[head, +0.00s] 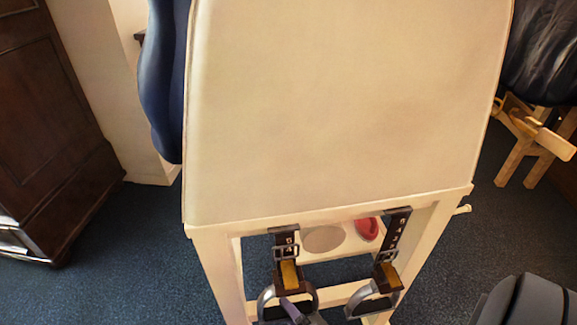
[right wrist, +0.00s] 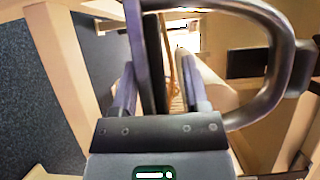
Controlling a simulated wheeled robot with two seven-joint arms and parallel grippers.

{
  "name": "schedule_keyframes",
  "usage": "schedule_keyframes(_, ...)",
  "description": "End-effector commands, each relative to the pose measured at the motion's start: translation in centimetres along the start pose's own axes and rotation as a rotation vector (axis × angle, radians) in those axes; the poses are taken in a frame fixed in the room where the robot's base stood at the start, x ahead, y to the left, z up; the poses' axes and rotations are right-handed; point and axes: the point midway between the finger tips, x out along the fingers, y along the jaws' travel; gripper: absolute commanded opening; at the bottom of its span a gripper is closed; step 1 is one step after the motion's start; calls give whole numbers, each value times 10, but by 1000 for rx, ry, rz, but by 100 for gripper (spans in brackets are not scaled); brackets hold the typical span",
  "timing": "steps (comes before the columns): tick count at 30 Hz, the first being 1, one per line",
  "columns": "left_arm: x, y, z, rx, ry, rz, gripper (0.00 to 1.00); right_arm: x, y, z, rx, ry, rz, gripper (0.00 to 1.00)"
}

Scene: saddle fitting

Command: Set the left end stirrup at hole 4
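The left end stirrup (head: 265,299) hangs at the front of a cream stand. Its dark strap (head: 283,235) has a metal buckle (head: 286,251) and a yellow piece below it. The holes are too small to count. The right end stirrup (head: 400,294) hangs from a similar strap with visible pale holes. My right gripper (head: 297,312) is at the left stirrup's lower part, near the bottom edge. In the right wrist view, its fingers (right wrist: 158,75) stand apart around a dark upright bar, with gaps showing. The metal stirrup loop (right wrist: 284,70) curves to the right. My left gripper is out of view.
The stand's cream panel (head: 340,110) fills the middle, above a pale wooden frame (head: 217,265). A red round item (head: 367,228) sits on a lower shelf. A dark wooden cabinet (head: 50,130) stands left. A wooden trestle (head: 528,135) stands right. Blue carpet lies on both sides.

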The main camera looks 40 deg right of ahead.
Motion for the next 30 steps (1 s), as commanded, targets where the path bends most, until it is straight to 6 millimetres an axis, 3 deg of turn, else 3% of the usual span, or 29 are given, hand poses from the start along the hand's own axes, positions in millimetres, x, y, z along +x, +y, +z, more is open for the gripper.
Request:
schedule_keyframes(9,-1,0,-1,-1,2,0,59,-4,0,0,0,0,1,68)
schedule_keyframes(21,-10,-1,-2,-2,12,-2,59,-91,0,0,0,1,3,68)
schedule_keyframes(30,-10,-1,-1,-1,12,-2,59,-100,0,0,0,0,1,68)
